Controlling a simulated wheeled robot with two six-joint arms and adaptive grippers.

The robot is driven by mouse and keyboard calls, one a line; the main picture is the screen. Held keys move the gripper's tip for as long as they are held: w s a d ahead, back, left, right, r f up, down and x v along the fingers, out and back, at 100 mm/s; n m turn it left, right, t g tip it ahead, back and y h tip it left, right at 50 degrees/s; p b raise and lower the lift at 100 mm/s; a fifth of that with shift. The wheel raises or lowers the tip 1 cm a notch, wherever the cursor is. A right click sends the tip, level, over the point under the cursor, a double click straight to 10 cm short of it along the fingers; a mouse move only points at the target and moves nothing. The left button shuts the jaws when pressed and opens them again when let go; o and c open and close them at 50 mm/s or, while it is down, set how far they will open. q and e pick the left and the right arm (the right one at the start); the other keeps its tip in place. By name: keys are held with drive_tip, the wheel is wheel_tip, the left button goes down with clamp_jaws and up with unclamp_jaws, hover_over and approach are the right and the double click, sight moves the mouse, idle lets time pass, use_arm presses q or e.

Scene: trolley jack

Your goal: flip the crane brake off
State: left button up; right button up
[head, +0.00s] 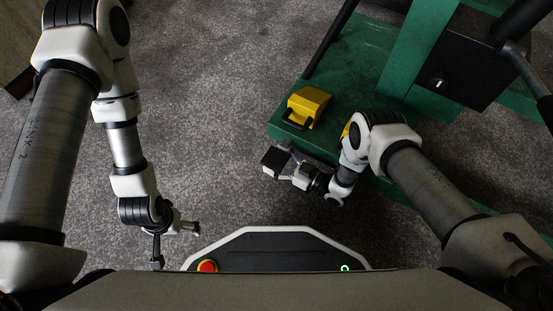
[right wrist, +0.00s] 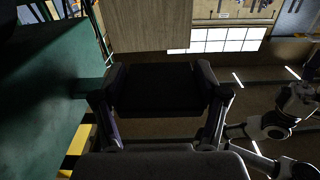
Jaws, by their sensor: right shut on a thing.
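The crane's green base (head: 345,80) stands at the upper right of the head view. A yellow wedge-shaped part with a black bar (head: 305,106), which looks like the brake, sits at its near left corner. My right gripper (head: 279,161) is in front of that corner, apart from the yellow part. It is shut on a dark block, which fills the space between its fingers in the right wrist view (right wrist: 160,90). My left gripper (head: 176,246) is low at the left, its fingers apart and empty, far from the crane.
A black box with a white switch mark (head: 440,82) is fixed on the crane at the right. Another yellow part (head: 346,130) is mostly hidden behind my right arm. The grey floor (head: 215,110) between my arms is clear. The right wrist view shows a wooden panel (right wrist: 148,25).

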drive_tip(key=shift+r+m+p, duration=0.3)
drive_tip(key=shift+r+m, duration=0.35)
drive_tip(key=shift+m, duration=0.05)
drive_tip(key=shift+w+r+p, duration=0.15)
drive_tip(key=shift+r+p, duration=0.15)
drive_tip(key=shift+r, duration=0.25)
drive_tip(key=o, duration=1.7)
drive_tip(key=shift+d, duration=0.2)
drive_tip(key=v, duration=1.1)
drive_tip(key=shift+s+d, duration=0.25)
